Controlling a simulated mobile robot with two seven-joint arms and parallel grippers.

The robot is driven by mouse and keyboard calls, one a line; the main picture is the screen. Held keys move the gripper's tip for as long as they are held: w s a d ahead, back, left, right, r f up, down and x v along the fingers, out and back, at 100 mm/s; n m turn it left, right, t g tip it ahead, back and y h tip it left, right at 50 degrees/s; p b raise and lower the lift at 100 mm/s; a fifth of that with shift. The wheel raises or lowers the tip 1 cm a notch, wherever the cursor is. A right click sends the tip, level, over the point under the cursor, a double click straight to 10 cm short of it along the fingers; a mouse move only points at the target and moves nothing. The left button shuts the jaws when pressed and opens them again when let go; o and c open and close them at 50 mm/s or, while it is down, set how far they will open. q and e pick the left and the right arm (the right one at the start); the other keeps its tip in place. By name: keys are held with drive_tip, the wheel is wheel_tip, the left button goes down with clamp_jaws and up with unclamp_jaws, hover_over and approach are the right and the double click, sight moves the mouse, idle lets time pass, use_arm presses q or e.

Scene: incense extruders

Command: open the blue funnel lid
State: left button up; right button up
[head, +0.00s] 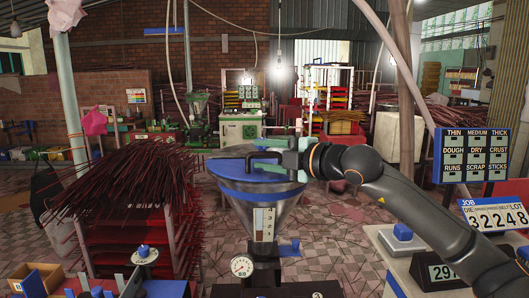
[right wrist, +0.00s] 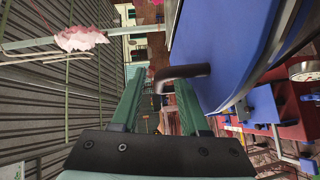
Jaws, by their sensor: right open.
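The blue funnel lid (head: 228,170) lies across the top of the grey metal funnel (head: 245,212) in the middle of the head view. A dark bent handle (head: 262,156) stands on it. In the right wrist view the lid (right wrist: 225,45) fills the upper right, and its handle (right wrist: 182,73) reaches into the space between my fingertips. My right gripper (head: 288,157) is open at the handle's right end; its green fingers (right wrist: 160,90) are apart, with no clear grip on the handle. My left gripper is not in view.
A pressure dial (head: 242,266) sits below the funnel. A red rack of incense sticks (head: 120,205) stands close on the left. A bench (head: 375,240) with a number display (head: 446,272) and a blue knob (head: 403,232) is at the right. Tiled floor lies behind.

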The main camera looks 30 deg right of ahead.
drive_tip(key=shift+c, duration=0.2)
clamp_jaws()
idle(1.1)
